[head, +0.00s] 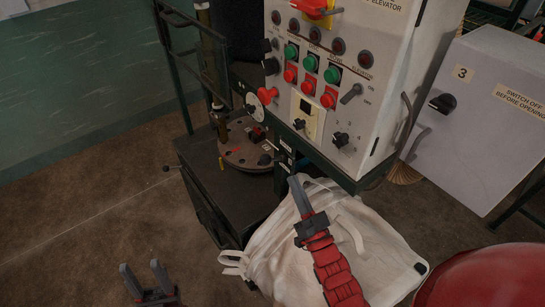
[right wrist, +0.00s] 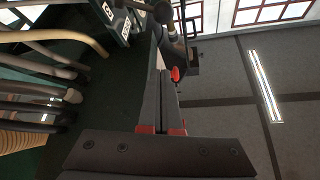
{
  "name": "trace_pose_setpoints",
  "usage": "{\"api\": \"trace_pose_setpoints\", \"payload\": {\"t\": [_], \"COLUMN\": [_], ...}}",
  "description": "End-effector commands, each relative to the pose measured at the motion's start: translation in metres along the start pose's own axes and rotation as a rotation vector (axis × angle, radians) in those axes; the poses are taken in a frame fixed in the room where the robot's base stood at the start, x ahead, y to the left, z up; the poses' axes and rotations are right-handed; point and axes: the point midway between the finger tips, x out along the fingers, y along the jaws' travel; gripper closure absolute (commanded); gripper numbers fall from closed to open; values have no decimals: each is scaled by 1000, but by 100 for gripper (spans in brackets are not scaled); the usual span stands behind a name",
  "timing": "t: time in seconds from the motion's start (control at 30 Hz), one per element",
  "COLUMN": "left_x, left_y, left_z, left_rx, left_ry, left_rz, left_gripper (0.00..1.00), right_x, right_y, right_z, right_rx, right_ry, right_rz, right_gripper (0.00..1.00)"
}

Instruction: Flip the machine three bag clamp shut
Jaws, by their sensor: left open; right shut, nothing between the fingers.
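My right gripper (head: 292,181) is shut and empty. It points up in front of the white bulk bag (head: 365,235), just below the control box. In the right wrist view its closed fingers (right wrist: 163,75) point towards dark rods, a black ball knob (right wrist: 163,13) and a red knob (right wrist: 176,74). My left gripper (head: 141,266) is open and empty, low at the left over the floor. I cannot clearly make out machine three's bag clamp. Small black fittings with pale labels (head: 284,150) show under the control box, close above the right fingertips.
A control box (head: 330,75) with red and green buttons overhangs the bag. A grey cabinet (head: 480,120) marked 3 stands at the right. A dark machine base (head: 225,185) with a round plate (head: 245,152) is left of the bag. The floor (head: 80,225) at left is clear.

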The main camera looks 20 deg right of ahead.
Motion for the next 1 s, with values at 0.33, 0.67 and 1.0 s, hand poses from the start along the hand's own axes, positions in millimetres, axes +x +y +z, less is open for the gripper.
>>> {"api": "trace_pose_setpoints", "payload": {"t": [0.33, 0.67, 1.0], "left_x": [20, 56, 70], "left_y": [-1, -3, -4], "left_z": [-3, -9, -12], "left_rx": [0, 0, 0], "left_ry": [0, 0, 0], "left_rz": [0, 0, 0], "left_gripper": [50, 50, 50], "right_x": [38, 106, 90], "right_y": [-3, -2, 0], "right_z": [-6, -3, 32], "right_rx": [-1, 0, -2], "right_ry": [5, 0, -1], "right_rz": [-6, 0, 1], "right_gripper": [100, 100, 100]}}
